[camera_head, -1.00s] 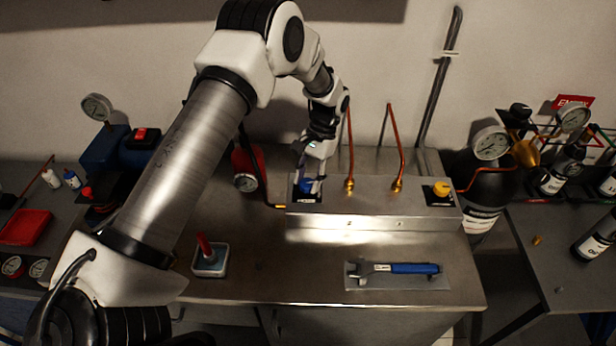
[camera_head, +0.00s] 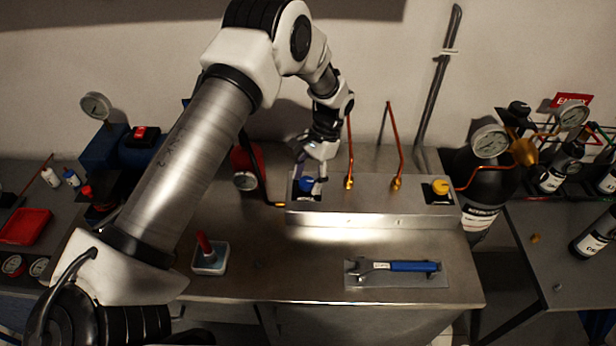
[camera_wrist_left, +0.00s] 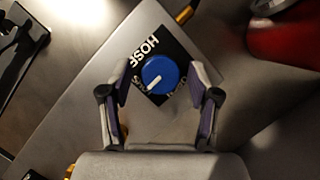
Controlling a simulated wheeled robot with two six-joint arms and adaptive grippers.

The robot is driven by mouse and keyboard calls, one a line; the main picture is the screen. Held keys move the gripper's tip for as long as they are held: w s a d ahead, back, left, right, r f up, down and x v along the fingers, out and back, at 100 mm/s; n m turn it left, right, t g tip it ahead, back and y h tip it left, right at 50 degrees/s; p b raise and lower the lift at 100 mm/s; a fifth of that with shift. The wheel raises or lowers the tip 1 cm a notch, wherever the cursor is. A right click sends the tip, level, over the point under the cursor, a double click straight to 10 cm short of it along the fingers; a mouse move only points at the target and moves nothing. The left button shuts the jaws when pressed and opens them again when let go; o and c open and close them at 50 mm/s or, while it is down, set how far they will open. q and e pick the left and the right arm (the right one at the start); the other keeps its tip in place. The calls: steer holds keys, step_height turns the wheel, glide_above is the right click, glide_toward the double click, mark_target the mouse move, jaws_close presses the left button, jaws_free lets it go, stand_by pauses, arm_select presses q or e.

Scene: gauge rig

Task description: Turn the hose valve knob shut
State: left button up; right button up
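The blue hose valve knob (camera_head: 306,184) sits on a black plate on top of the steel box. In the left wrist view the knob (camera_wrist_left: 161,74) has a white pointer line aimed down-left, and its plate reads HOSE; smaller words beside it are partly hidden. My left gripper (camera_head: 312,170) is just above the knob. In the wrist view its two fingers are spread, one on each side of the knob's lower half, with gaps between them and the knob. It is empty. My right gripper is not in view.
A yellow knob (camera_head: 440,187) sits at the box's right end. A blue-handled wrench (camera_head: 400,267) lies on a tray in front.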

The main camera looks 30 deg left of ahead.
arm_select(q)
steer(key=shift+w+r, duration=0.1)
steer(key=v, duration=1.2)
